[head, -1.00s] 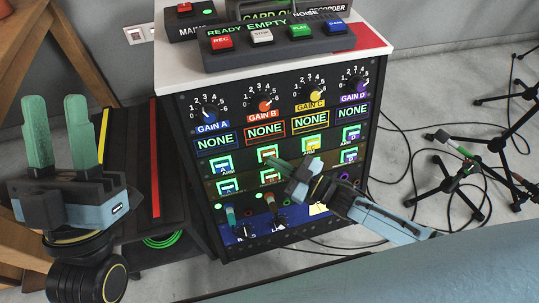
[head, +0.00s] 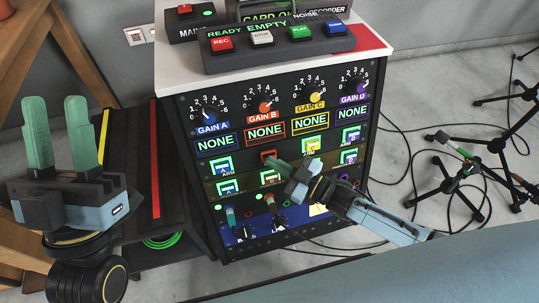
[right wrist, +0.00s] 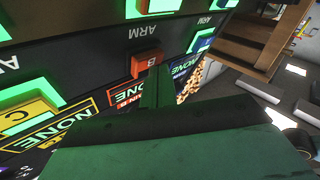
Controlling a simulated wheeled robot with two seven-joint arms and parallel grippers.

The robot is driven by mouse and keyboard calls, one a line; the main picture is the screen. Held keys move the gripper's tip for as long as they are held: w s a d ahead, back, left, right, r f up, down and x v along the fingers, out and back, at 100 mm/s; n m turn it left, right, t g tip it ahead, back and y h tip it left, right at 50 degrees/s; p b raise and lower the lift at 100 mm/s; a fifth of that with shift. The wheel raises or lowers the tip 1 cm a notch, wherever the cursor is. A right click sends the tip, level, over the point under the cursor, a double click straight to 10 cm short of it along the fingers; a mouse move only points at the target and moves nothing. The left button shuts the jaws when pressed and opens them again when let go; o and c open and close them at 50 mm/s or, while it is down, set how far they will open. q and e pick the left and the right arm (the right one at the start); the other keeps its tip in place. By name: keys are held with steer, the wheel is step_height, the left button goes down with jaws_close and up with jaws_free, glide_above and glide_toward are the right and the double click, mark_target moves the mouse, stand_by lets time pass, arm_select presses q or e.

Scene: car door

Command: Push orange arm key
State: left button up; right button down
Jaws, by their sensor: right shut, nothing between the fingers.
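The orange arm key (head: 268,157), marked B, is in the upper row of keys on the black panel, below the orange-framed NONE display. In the right wrist view the orange key (right wrist: 147,62) has a dark surround, while neighbouring keys have bright green surrounds. My right gripper (head: 277,168) is shut and empty, its fingertips at the key's lower edge in the head view. The fingers (right wrist: 157,90) overlap the key's lower part in the wrist view; I cannot tell whether they touch it. My left gripper (head: 61,105) is open and empty, fingers upward, left of the cabinet.
The blue arm key (head: 220,166) and yellow arm key (head: 313,146) flank the orange one. Gain knobs are above, and small faders (head: 270,203) are below. A recorder box (head: 275,42) stands on top. Cables and stands (head: 450,190) are on the floor at right.

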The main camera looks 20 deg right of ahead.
steer(key=shift+s, duration=0.2)
steer(key=shift+s+d+r+p, duration=0.1)
steer(key=shift+s+r+p, duration=0.25)
steer(key=shift+s+p, duration=0.5)
steer(key=shift+s+a+r+p, duration=0.1)
steer(key=shift+s+r+p, duration=0.25)
steer(key=shift+s+p, duration=0.5)
steer(key=shift+s+d+r+p, duration=0.1)
steer(key=shift+s+r+p, duration=0.4)
steer(key=shift+s, duration=0.6)
